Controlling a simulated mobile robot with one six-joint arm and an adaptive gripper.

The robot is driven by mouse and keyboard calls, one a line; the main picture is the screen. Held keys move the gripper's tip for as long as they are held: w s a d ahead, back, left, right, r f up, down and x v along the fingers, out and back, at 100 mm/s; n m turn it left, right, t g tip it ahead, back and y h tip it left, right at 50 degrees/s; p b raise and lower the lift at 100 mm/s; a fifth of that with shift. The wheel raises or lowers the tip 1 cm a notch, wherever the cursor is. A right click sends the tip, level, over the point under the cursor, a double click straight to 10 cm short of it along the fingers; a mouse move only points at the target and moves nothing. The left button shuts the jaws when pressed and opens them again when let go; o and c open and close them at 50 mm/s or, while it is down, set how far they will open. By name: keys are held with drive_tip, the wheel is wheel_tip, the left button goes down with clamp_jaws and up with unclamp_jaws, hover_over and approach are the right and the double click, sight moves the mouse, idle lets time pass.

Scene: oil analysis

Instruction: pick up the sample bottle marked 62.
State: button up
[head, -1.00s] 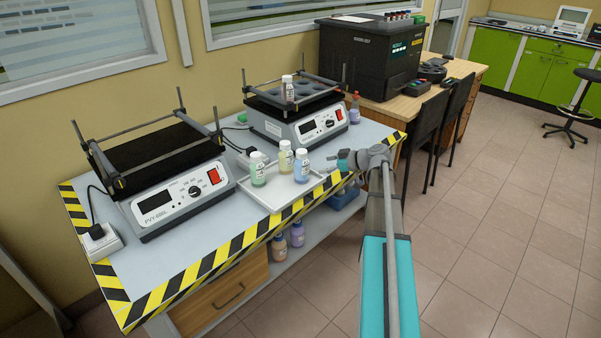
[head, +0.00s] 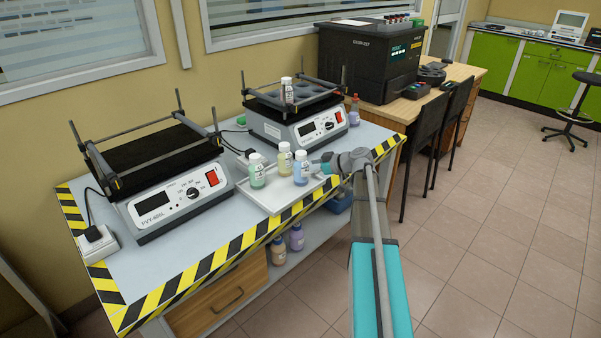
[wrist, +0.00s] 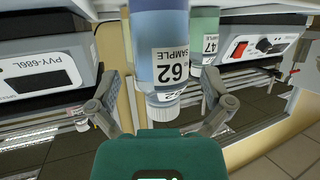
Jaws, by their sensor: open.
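The blue sample bottle (head: 301,172) stands upright at the right of a white tray with its white cap on. In the wrist view this bottle (wrist: 160,25) shows its label "62 SAMPLE", cap towards the bottom of the picture. My gripper (wrist: 161,85) is open, with one finger on each side of the bottle's cap end. I cannot tell whether the fingers touch it. In the head view my gripper (head: 321,168) is small, just right of the bottle, and its fingers are hard to make out.
A green bottle (head: 257,174), marked 47 in the wrist view (wrist: 207,30), and a yellowish bottle (head: 285,163) share the white tray (head: 274,207). Two shakers (head: 165,208) (head: 305,132) stand behind on the striped-edge table (head: 215,258). One bottle (head: 287,90) is on the far shaker.

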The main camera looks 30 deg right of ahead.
sight(302, 169)
drive_tip(key=shift+b+x, duration=0.45)
drive_tip(key=shift+x, duration=1.15)
drive_tip(key=shift+c, duration=0.3)
drive_tip(key=c, duration=1.1)
